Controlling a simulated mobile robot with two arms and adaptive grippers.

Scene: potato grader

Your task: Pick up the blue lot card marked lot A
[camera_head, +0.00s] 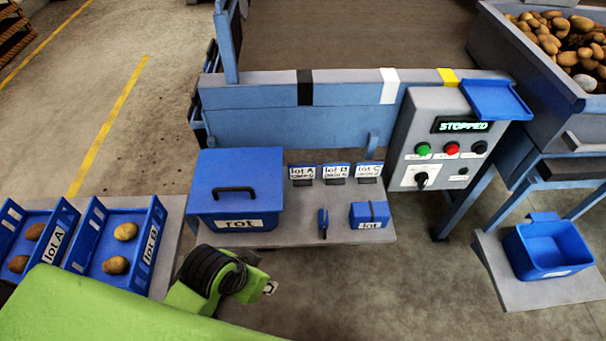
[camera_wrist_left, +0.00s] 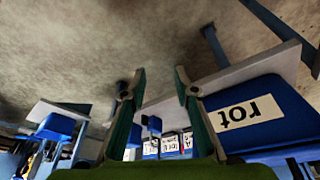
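The lot A card (camera_head: 303,172) is white with a blue edge and stands upright in a dark holder on the grey shelf, leftmost in a row with the lot B card (camera_head: 336,171) and lot C card (camera_head: 368,170). In the left wrist view, which is upside down, the cards show small and partly hidden behind a finger, with the lot A card (camera_wrist_left: 187,142) nearest the rot box. My left gripper (camera_head: 270,288) is in front of and below the shelf, well apart from the card. Its fingers (camera_wrist_left: 160,75) are spread with nothing between them. My right gripper is not in view.
The blue rot box (camera_head: 236,184) with a black handle stands left of the cards. A small blue box (camera_head: 369,213) and a dark blue upright tool (camera_head: 323,222) stand in front of them. Potato crates (camera_head: 122,250) are at left; the control panel (camera_head: 448,145) reads STOPPED.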

